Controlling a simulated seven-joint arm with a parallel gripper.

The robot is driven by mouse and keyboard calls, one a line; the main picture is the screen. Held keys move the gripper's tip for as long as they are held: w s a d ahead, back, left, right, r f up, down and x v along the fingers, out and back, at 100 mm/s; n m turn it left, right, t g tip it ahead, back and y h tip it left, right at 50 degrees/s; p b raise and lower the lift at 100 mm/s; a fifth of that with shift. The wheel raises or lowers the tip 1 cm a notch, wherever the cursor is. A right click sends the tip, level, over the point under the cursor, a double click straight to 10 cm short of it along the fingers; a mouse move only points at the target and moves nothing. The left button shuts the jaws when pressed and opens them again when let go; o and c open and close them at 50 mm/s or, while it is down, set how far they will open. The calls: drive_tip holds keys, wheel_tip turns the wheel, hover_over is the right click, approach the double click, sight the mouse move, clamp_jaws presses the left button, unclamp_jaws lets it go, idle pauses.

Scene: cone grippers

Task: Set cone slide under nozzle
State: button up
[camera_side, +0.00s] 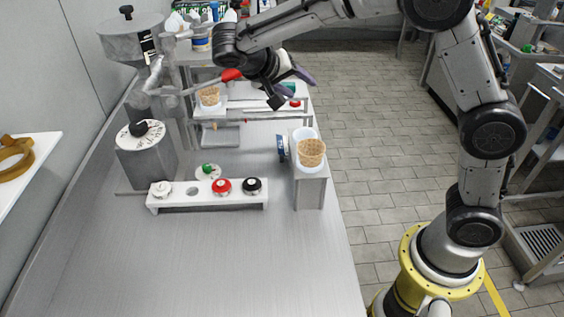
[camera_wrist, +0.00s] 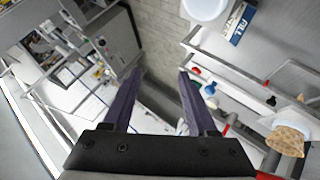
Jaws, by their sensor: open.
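A waffle cone (camera_side: 209,97) sits in a pale slide holder (camera_side: 213,107) beside the machine at the back left. This cone also shows at the lower right of the wrist view (camera_wrist: 287,140). The grey dispensing machine (camera_side: 146,165) stands at the left with a red-tipped lever (camera_side: 231,75). Its nozzle outlet is not clear to me. My gripper (camera_side: 292,88) is open and in the air, to the right of the cone in the side view. In the wrist view, the gap between my dark purple fingers (camera_wrist: 161,74) is empty.
A low rail (camera_side: 207,198) with red, black and white knobs stands in front of the machine. The near counter (camera_side: 230,270) is clear.

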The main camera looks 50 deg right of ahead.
drive_tip(key=s+a+n+t+y, duration=0.1)
drive_tip(key=s+n+t+y, duration=0.2)
drive_tip(key=s, duration=0.9)
drive_tip(key=s+a+n+t+y, duration=0.1)
drive_tip(key=s+n+y, duration=0.4)
drive_tip(key=s, duration=0.7)
drive_tip(key=shift+s+a+f+n+t+y, duration=0.25)
drive_tip(key=shift+s+f+n+t+y, duration=0.1)
drive_tip(key=shift+t+y, duration=0.65)
